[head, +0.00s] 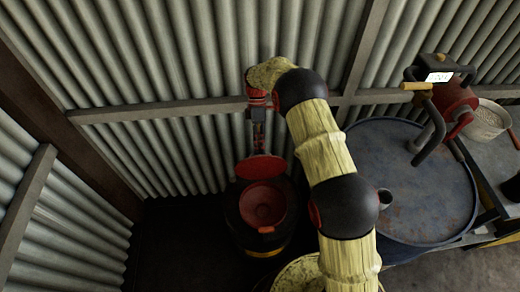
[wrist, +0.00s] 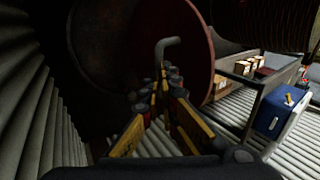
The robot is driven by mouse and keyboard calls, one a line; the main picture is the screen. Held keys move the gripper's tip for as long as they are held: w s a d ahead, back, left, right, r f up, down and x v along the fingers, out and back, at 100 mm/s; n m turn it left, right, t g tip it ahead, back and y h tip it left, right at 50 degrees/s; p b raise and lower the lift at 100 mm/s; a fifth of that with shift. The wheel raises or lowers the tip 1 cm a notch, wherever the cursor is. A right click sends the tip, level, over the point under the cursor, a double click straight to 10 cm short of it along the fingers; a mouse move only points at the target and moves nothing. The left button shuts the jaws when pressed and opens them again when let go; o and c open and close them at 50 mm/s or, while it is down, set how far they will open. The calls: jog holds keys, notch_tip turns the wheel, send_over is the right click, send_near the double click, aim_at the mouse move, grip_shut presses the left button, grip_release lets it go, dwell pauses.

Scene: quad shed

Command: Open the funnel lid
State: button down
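The funnel (head: 263,207) is a red bowl set on top of a dark drum, with its inside exposed in the head view. Its round red lid (head: 262,169) stands raised at the funnel's back edge, tilted up from the opening. In the wrist view the lid (wrist: 196,55) is a large dark red disc seen steeply from the side, with a bent grey handle (wrist: 168,45). My gripper (head: 258,143) points down just behind the lid. In the wrist view its fingertips (wrist: 161,80) meet near the handle's lower end. I cannot tell whether they touch it.
Corrugated walls (head: 190,50) with beams stand close behind and left of the funnel. A large blue-grey drum (head: 415,185) stands to the right, with a red and black machine (head: 455,95) behind it. The wrist view shows shelves with boxes (wrist: 245,66) and a blue case (wrist: 278,112).

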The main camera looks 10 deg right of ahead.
aim_at(260, 168)
jog(key=s+f, duration=0.2)
jog(key=f, duration=0.1)
jog(key=shift+f+g, duration=0.1)
jog(key=shift+g, duration=0.2)
jog(key=c, duration=1.7)
grip_release()
jog(key=shift+w, duration=0.1)
jog(key=shift+c, duration=0.2)
jog(key=o, duration=0.4)
jog(key=shift+w, duration=0.15)
jog(key=shift+c, duration=0.4)
jog(key=shift+w, duration=0.1)
jog(key=shift+c, duration=0.7)
jog(key=shift+w+r, duration=0.1)
jog(key=shift+r, duration=0.55)
jog(key=shift+c, duration=1.2)
notch_tip(260, 168, up, 10)
jog(key=shift+f, duration=0.2)
jog(key=shift+c, duration=0.6)
